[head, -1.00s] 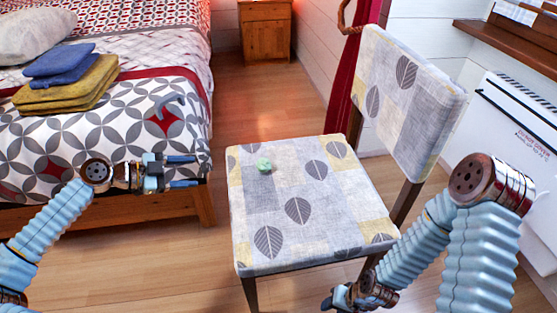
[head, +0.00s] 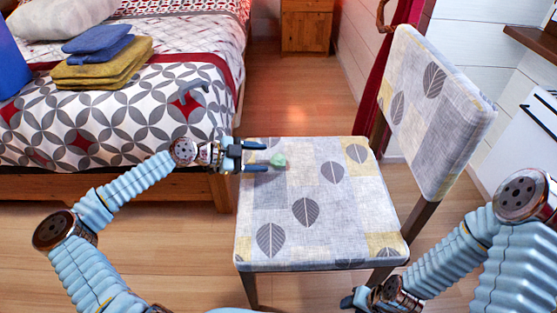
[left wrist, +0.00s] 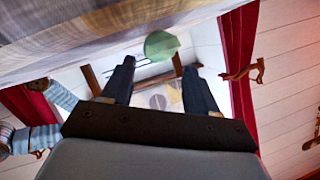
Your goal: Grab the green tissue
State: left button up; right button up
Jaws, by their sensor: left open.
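The green tissue (head: 278,160) is a small crumpled lump on the left part of the chair seat (head: 330,215), near its back left corner. My left gripper (head: 266,157) is open at the seat's left edge, its fingers pointing right, with the tissue just beyond the fingertips. In the left wrist view the tissue (left wrist: 161,45) shows ahead of the gap between the two dark fingers (left wrist: 158,70), not gripped. My right gripper (head: 349,301) is low in front of the chair, partly hidden, and its jaws are unclear.
The chair backrest (head: 435,110) stands at the back right of the seat. The bed (head: 120,125) is on the left, with folded yellow and blue cloths (head: 103,65) on it. A wooden nightstand (head: 306,30) stands far back. Wood floor lies open between bed and chair.

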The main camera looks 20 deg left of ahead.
aim_at(272, 159)
pick_arm(q)
jog(key=x, duration=0.4)
jog(key=shift+f, duration=0.15)
jog(key=c, duration=0.7)
jog(key=shift+o, duration=0.2)
